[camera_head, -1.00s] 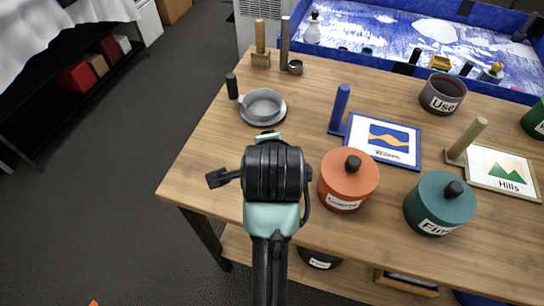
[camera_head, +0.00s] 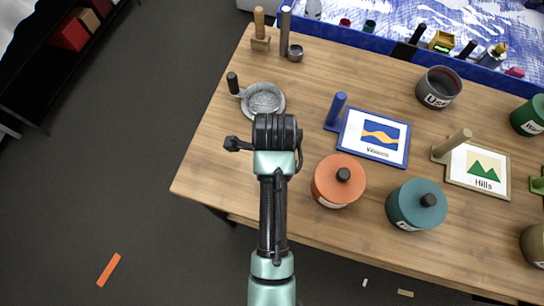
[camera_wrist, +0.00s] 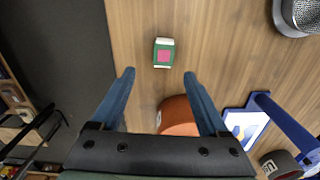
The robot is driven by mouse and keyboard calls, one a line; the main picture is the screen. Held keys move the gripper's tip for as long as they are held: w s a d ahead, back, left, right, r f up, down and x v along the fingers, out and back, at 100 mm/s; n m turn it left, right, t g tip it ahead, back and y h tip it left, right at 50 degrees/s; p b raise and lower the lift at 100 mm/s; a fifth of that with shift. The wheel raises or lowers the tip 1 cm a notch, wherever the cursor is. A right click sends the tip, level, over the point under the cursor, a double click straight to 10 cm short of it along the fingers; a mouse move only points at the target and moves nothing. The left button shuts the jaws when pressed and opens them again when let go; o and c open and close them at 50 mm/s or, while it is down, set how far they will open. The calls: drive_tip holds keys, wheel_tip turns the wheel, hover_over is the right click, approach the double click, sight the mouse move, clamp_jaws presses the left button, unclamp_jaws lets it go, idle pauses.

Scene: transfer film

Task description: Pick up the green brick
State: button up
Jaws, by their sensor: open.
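A small green block (camera_wrist: 163,53) with a pink square on its top and white ends lies on the wooden table in the wrist view. I take it for the green brick. My gripper (camera_wrist: 158,76) is open and empty, with two blue fingers spread apart. The block appears just beyond the fingertips, roughly between their lines. I cannot tell the height gap. In the head view my arm and wrist hide the block and the fingers.
An orange lidded pot (camera_head: 338,181) stands close to the right of my arm; a teal lidded pot (camera_head: 416,205) is further right. A grey pan (camera_head: 263,99) and a blue-framed picture (camera_head: 375,137) lie beyond. An orange strip (camera_head: 108,269) is on the floor.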

drive_tip(key=f, duration=0.3)
drive_tip(key=shift+w, duration=0.3)
drive_tip(key=shift+s+a+f+p, duration=0.1)
drive_tip(key=shift+f+p, duration=0.3)
drive_tip(key=shift+f, duration=0.1)
drive_tip(key=shift+w+a+f+p, duration=0.1)
drive_tip(key=shift+f+p, duration=0.1)
drive_tip(key=shift+f, duration=0.85)
drive_tip(key=shift+w+a+f+p, duration=0.1)
drive_tip(key=shift+f+p, duration=0.05)
drive_tip(key=shift+f, duration=0.9)
drive_tip(key=shift+d, duration=0.1)
clamp_jaws()
